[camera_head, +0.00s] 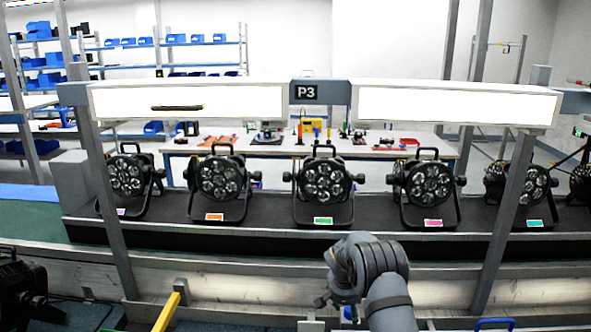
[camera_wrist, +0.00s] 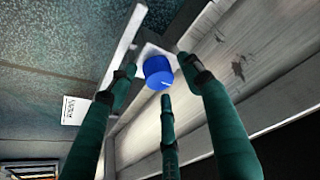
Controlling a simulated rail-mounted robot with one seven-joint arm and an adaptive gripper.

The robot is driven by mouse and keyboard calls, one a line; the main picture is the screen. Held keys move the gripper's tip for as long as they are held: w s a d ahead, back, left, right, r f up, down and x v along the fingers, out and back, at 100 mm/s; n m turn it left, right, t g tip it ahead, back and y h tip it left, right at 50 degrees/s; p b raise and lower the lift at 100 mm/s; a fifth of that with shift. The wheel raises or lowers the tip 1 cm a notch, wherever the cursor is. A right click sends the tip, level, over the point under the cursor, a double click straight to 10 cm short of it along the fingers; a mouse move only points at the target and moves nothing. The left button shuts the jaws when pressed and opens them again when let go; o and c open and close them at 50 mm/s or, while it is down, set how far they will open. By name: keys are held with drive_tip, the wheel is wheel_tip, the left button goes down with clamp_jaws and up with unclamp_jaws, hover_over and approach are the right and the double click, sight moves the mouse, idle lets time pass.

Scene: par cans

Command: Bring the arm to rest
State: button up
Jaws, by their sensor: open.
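My arm (camera_head: 370,265) reaches up from the bottom right of centre in the head view, in front of the bench, bent with its end turned down. In the wrist view my gripper (camera_wrist: 158,76) has its dark green fingers spread apart, with nothing held between them. A blue round knob (camera_wrist: 158,71) on a pale bracket shows between and beyond the fingertips. I cannot tell the exact distance from the fingertips to the knob. The fingers are not clearly seen in the head view.
Black par cans (camera_head: 323,185) stand in a row on the dark bench behind the arm, with coloured labels. A lit overhead beam (camera_head: 190,101) on grey posts (camera_head: 505,215) spans the bench. A yellow bar (camera_head: 166,312) and a dark lamp (camera_head: 22,290) are at the lower left.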

drive_tip(key=shift+m, duration=0.5)
